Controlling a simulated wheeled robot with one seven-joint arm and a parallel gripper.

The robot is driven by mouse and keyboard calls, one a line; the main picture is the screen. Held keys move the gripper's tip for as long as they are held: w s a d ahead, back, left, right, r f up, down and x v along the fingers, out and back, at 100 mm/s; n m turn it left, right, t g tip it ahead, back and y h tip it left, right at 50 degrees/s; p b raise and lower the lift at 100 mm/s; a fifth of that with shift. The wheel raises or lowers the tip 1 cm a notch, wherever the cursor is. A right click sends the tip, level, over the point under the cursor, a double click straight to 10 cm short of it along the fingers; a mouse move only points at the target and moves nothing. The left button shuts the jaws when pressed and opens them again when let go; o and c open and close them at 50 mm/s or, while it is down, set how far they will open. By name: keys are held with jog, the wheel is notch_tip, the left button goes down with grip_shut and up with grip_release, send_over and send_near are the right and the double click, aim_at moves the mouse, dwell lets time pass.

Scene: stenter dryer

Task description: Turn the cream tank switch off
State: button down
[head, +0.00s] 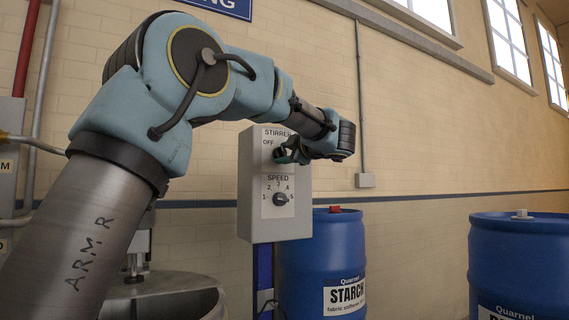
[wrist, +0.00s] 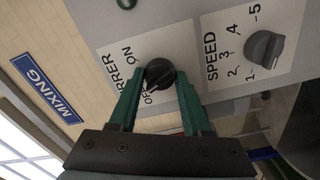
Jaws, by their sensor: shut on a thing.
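A grey control box (head: 245,205) on a blue post carries a panel labelled STIRRER with OFF and ON marks. Its round black switch knob (wrist: 160,73) shows in the wrist view. My gripper (wrist: 157,80) has its two green fingers closed on either side of this knob. In the head view, my gripper (head: 288,152) is at the upper part of the box and hides the knob and part of the label. The knob's exact pointing is hard to read. No cream tank label is readable.
A SPEED dial (head: 280,199) marked 1 to 5 sits just below the switch, also in the wrist view (wrist: 265,47). Blue drums (head: 325,250) (head: 520,260) stand to the right. A metal vessel (head: 165,296) is at lower left. A MIXING sign (wrist: 47,89) hangs on the wall.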

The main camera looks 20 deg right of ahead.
jog(key=shift+f+n+b, duration=0.1)
jog(key=shift+n+b, duration=1.45)
jog(key=shift+n, duration=0.65)
jog(key=shift+c, duration=1.8)
grip_release()
jog(key=shift+s, duration=0.1)
jog(key=s+b, duration=0.2)
jog(key=s, duration=0.8)
jog(key=shift+s+d, duration=0.3)
jog(key=shift+d, duration=0.15)
